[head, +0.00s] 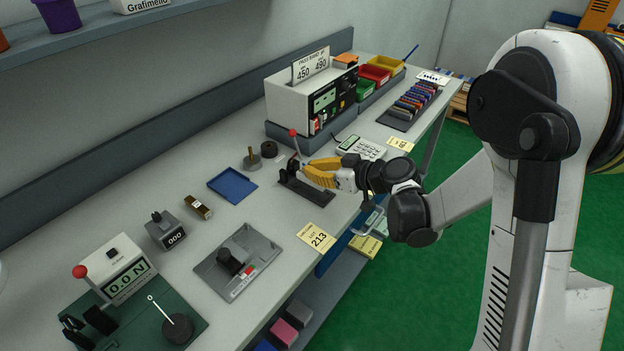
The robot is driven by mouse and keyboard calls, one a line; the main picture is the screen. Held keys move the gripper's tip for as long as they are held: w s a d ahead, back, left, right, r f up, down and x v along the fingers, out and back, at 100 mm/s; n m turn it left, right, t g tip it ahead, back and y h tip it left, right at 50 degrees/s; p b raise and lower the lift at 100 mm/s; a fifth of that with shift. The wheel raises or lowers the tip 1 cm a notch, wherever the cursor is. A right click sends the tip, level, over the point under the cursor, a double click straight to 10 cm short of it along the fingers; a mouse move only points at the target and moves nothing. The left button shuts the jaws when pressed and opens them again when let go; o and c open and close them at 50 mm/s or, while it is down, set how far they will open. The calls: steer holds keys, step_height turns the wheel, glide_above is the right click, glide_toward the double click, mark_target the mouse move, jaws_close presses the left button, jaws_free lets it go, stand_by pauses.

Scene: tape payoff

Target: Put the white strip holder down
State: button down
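My gripper (305,168), with yellow fingers, reaches in from the right over the bench. Its fingertips are at a small black device with a red-knobbed lever (292,133) on a long dark base (306,190). I cannot tell whether the tips touch the device, or whether anything is between them. I cannot make out a white strip holder; it may be hidden by the fingers or too small to see.
The bench (270,212) has bare patches around a blue tray (232,184) and a grey plate fixture (238,262). A yellow card marked 213 (316,238) lies near the front edge. A keypad device (362,148) and white cabinet (290,106) stand farther back.

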steer(key=shift+f+b, duration=0.35)
steer(key=shift+f, duration=0.9)
steer(key=shift+f, duration=0.25)
steer(key=c, duration=1.6)
jaws_free()
steer(key=shift+r, duration=0.1)
